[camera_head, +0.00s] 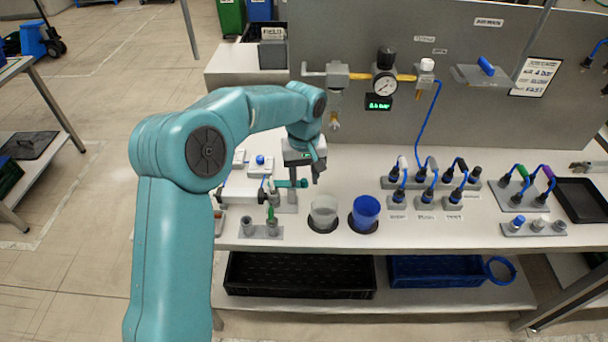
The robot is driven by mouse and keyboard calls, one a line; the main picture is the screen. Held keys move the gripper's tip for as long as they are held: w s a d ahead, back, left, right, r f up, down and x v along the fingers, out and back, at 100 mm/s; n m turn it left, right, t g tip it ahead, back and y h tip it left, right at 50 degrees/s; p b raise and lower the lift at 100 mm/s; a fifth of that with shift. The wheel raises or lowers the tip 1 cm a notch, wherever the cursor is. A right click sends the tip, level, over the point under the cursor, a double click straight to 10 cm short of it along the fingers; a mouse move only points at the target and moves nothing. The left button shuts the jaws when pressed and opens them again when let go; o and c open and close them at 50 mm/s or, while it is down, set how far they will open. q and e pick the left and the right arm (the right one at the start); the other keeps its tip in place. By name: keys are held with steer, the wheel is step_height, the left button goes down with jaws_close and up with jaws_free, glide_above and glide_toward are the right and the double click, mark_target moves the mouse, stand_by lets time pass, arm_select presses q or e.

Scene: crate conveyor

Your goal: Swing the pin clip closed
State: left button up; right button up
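My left arm comes in from the left, and its gripper (314,177) hangs above the left part of the workbench, close to a small teal bar (291,184) on a grey upright mount. The gripper is small here, and I cannot tell whether its fingers are open or shut, or whether they touch the bar. A white cylinder (240,195) lies to the left of the mount, with small fittings around it. I cannot make out the pin clip for certain; it may be among these fittings, partly hidden by my arm. My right gripper is out of view.
A clear cup (323,212) and a blue cup (365,213) stand in front of the gripper. A grey holder (260,232) carries a green-topped piece. A panel with a gauge (385,84) rises behind. Blue-cabled connectors (425,202) stand to the right.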

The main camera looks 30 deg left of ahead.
arm_select(q)
step_height(320, 180, up, 16)
steer(key=p, duration=0.1)
steer(key=shift+r, duration=0.15)
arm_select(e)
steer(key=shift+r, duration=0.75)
arm_select(q)
steer(key=shift+s, duration=0.15)
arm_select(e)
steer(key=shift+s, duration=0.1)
